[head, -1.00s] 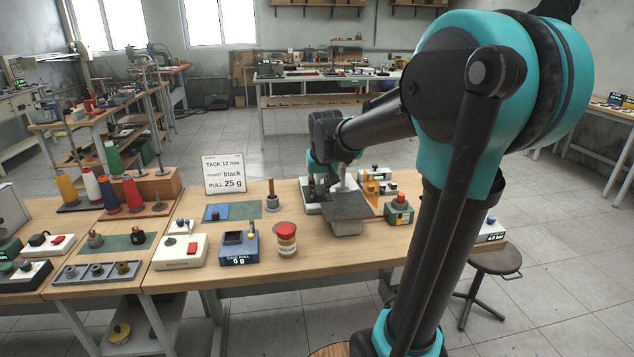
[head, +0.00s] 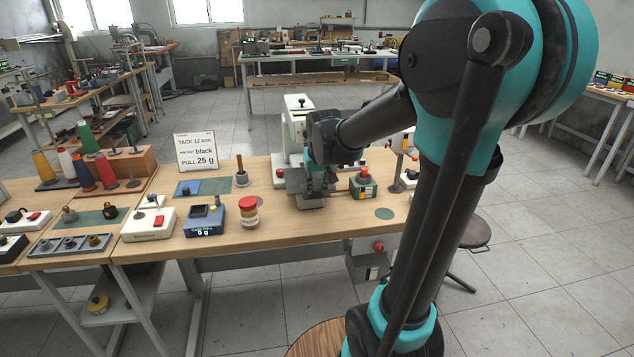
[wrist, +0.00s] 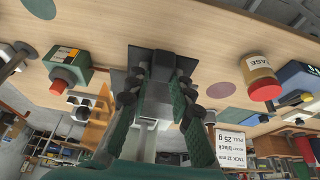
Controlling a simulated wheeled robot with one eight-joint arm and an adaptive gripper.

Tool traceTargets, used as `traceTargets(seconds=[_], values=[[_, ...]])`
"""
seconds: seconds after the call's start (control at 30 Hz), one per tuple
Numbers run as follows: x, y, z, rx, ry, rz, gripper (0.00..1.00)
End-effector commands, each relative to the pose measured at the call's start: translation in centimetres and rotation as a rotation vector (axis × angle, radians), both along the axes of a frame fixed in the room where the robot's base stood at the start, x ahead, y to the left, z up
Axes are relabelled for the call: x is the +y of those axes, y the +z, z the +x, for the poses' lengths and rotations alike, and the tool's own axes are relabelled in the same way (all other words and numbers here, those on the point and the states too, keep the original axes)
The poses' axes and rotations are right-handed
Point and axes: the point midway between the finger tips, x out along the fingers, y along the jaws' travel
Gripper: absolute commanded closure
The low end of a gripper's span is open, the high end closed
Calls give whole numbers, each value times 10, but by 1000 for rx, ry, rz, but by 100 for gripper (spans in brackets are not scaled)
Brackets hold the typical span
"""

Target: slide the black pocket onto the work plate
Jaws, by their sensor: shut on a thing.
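The black pocket (head: 297,182) shows in the head view as a dark, flat piece beside my gripper's fingers. My gripper (head: 318,190) is shut on it in front of the white sewing machine (head: 295,125). Just below is a pale block (head: 311,203), which seems to be the machine's work arm; the work plate is mostly covered and I cannot tell its edge from the pocket. In the wrist view my gripper's green fingers (wrist: 158,85) reach to a dark sheet (wrist: 150,53), with a grey surface between them. Whether the pocket touches the plate cannot be made out.
A green box with a red knob (head: 363,184) stands just right of my gripper. A red-lidded jar (head: 249,211) and a blue gauge (head: 204,218) stand left. A white sign (head: 196,151) stands behind them. The front right of the table is mostly clear.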

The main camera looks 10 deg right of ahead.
Motion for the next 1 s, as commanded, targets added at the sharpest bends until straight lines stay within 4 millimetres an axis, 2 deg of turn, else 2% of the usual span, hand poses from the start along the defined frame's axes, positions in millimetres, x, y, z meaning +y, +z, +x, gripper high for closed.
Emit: traceTargets(seconds=[0.3, 1.0], values=[[0, -23, 5, 0, 0, 0, 100], [0, -21, 57, 0, 0, 0, 100]])
